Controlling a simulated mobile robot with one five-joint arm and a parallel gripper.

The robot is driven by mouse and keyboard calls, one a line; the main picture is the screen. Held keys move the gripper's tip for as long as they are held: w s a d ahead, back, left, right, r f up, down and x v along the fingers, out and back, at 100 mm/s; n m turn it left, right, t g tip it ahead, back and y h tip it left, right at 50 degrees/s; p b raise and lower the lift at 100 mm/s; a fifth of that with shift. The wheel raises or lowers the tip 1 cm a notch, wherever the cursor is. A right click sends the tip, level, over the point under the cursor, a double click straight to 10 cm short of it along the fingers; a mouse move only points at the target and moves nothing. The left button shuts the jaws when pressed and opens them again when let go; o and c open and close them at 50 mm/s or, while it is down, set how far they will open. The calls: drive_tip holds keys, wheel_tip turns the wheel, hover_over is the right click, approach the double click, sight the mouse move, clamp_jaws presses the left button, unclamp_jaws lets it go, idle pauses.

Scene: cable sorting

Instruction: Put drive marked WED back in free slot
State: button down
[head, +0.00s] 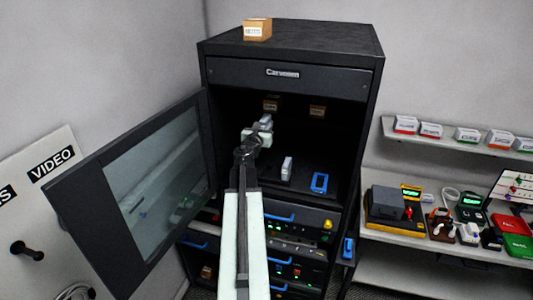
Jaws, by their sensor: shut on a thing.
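My gripper (258,133) reaches into the dark open upper bay of the black cabinet (293,47). It is shut on a small light grey piece (266,120), mostly merged with the jaws at this size. I cannot read WED on it or on anything else, so I cannot tell whether it is the drive. A blue-rimmed upright piece (320,183) stands at the right of the bay floor, and a pale upright block (287,168) stands left of it. Blue-handled units (284,217) fill the rack below. My arm hides part of that rack, and I cannot make out a free slot.
The cabinet's glass door (150,190) stands open to the left. A labelled wooden block (257,29) sits on top. Shelves (455,139) with small devices are at the right. A blue piece (348,248) is at the cabinet's lower right side. A VIDEO panel (52,166) is at the left.

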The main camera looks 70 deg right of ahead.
drive_tip(key=shift+s+d+f+b, duration=0.1)
drive_tip(key=shift+d+f+b, duration=0.2)
drive_tip(key=shift+f+b, duration=2.55)
drive_tip(key=shift+w+d+f+b, duration=0.1)
drive_tip(key=shift+d+f+b, duration=0.2)
drive_tip(key=shift+f+b, duration=2.55)
drive_tip(key=shift+s+d+f+b, duration=0.1)
drive_tip(key=shift+d+f+b, duration=0.2)
drive_tip(key=shift+f+b, duration=2.55)
drive_tip(key=shift+f+b, duration=1.15)
drive_tip(key=shift+f, duration=0.55)
drive_tip(key=c, duration=1)
unclamp_jaws()
drive_tip(key=shift+c, duration=0.2)
drive_tip(key=o, duration=0.5)
drive_tip(key=shift+c, duration=0.2)
